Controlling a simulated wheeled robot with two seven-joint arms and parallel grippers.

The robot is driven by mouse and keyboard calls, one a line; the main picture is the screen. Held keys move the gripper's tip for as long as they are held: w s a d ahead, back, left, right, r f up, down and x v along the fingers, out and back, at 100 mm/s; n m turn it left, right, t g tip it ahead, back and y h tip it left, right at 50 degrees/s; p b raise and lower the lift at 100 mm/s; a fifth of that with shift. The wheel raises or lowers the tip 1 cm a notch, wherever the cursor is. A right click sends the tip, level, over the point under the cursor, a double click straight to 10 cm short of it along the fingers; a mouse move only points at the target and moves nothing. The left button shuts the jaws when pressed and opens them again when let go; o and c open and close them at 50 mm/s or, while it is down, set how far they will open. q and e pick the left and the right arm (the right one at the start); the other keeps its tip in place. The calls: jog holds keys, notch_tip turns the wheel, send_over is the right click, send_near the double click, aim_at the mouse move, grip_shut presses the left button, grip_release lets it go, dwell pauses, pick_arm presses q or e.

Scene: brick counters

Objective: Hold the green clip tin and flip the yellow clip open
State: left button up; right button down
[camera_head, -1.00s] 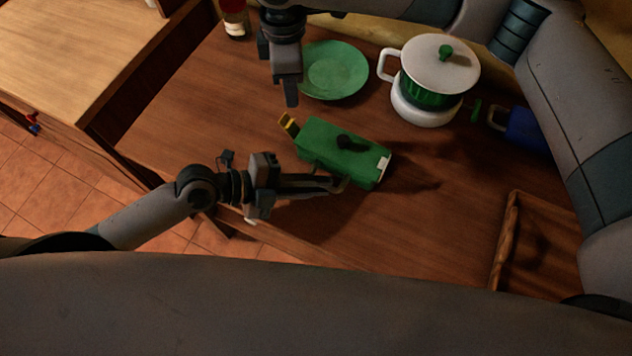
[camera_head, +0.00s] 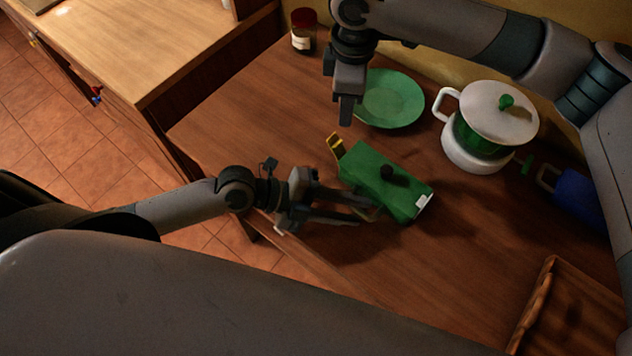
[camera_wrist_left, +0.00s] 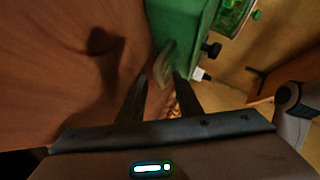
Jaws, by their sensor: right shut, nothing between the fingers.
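The green clip tin (camera_head: 372,168) lies on the brown counter, with a black knob on top. Its yellow clip (camera_head: 335,147) sticks up at the left end and a white clip (camera_head: 422,202) is at the right end. My left gripper (camera_head: 368,208) is open at the tin's near side, by its handle. In the left wrist view, the handle (camera_wrist_left: 163,68) shows between the two spread fingers, and the green tin (camera_wrist_left: 178,22) is beyond. My right gripper (camera_head: 346,118) is shut and empty, pointing down behind and above the yellow clip, apart from it.
A green plate (camera_head: 395,100) lies behind the tin. A white-lidded green pot (camera_head: 490,125) stands at the right back, a blue object (camera_head: 575,190) right of it. A wooden tray (camera_head: 560,315) is at front right. A red-capped jar (camera_head: 303,32) stands at back left.

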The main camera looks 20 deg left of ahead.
pick_arm(q)
jog(key=shift+a, duration=0.15)
jog(key=shift+v, duration=5.85)
jog(key=shift+r, duration=0.1)
